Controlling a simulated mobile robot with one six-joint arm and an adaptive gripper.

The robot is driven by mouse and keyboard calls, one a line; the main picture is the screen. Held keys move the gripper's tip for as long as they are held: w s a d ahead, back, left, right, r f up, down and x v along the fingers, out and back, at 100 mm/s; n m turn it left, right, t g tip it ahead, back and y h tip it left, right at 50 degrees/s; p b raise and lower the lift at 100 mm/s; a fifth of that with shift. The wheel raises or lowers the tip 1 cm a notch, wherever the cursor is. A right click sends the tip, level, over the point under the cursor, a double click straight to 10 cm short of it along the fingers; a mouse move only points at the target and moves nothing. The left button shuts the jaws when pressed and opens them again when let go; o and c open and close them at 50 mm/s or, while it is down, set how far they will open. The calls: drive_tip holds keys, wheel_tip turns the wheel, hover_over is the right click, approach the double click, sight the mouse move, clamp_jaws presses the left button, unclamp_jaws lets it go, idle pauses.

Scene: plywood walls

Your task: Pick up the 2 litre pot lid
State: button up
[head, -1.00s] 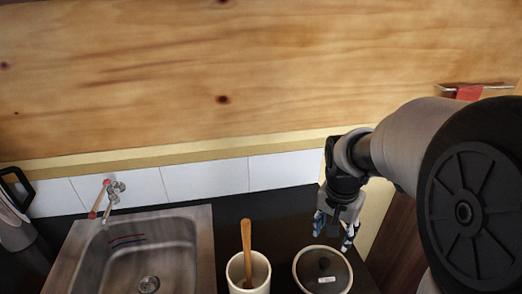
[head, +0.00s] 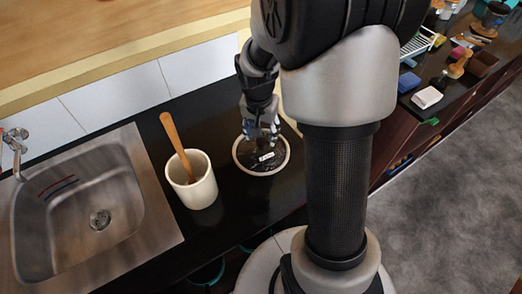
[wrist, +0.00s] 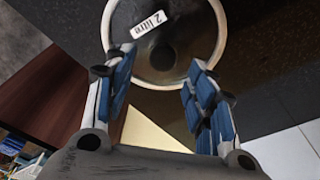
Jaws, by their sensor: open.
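The 2 litre pot lid (head: 243,156) is round and dark with a pale rim and a white label. It lies on the black counter, to the right of the white crock. In the wrist view the lid (wrist: 205,52) fills the top middle, and its label reads "2 litre". My gripper (head: 262,132) is above the far part of the lid, pointing down. In the wrist view its blue-padded fingers (wrist: 158,95) are spread apart with nothing between them, with the lid ahead of them. The lid's knob is hard to make out from the head.
A white crock (head: 197,190) with a wooden spoon (head: 175,140) stands just left of the lid. A steel sink (head: 75,205) is further left. The tiled wall (head: 195,68) runs behind. A second counter at right holds a white block (head: 426,97) and other items.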

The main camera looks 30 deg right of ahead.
sight(261, 140)
wheel_tip(261, 140, down, 4)
drive_tip(key=shift+w+f+b, duration=0.1)
drive_tip(key=shift+b, duration=0.8)
drive_tip(key=shift+w+f, duration=0.1)
drive_tip(key=shift+f, duration=0.25)
drive_tip(key=shift+r, duration=0.1)
drive_tip(key=shift+c, duration=0.2)
clamp_jaws()
